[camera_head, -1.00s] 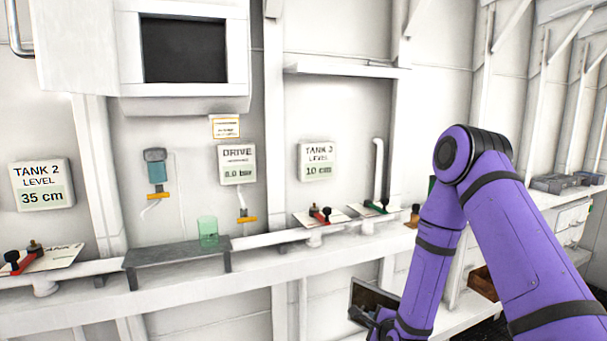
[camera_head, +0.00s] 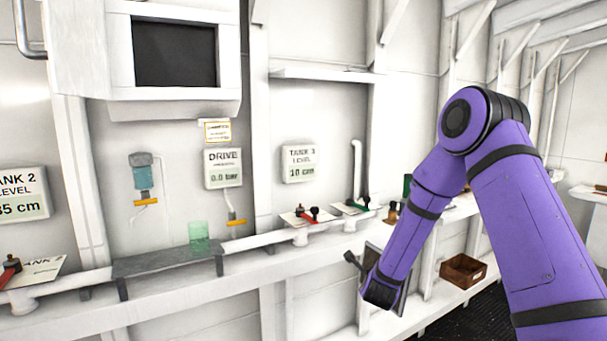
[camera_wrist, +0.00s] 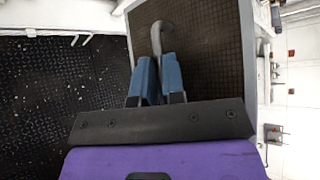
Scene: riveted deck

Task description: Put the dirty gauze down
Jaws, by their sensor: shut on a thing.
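The dirty gauze (camera_wrist: 215,55) is a flat panel of brown mesh in a light grey frame with a grey hooked handle. My gripper (camera_wrist: 160,78), with blue fingers, is shut on this handle in the wrist view. The mesh lies just beyond the fingertips. In the head view the gauze (camera_head: 371,254) hangs tilted at the end of my purple arm, in front of the low wall shelf, and is partly covered by the arm. The fingers are hard to make out there.
A brown open wooden crate (camera_head: 463,272) sits low to the right of the gauze. A pipe shelf (camera_head: 215,285) with valves and a green cup (camera_head: 199,235) runs along the wall.

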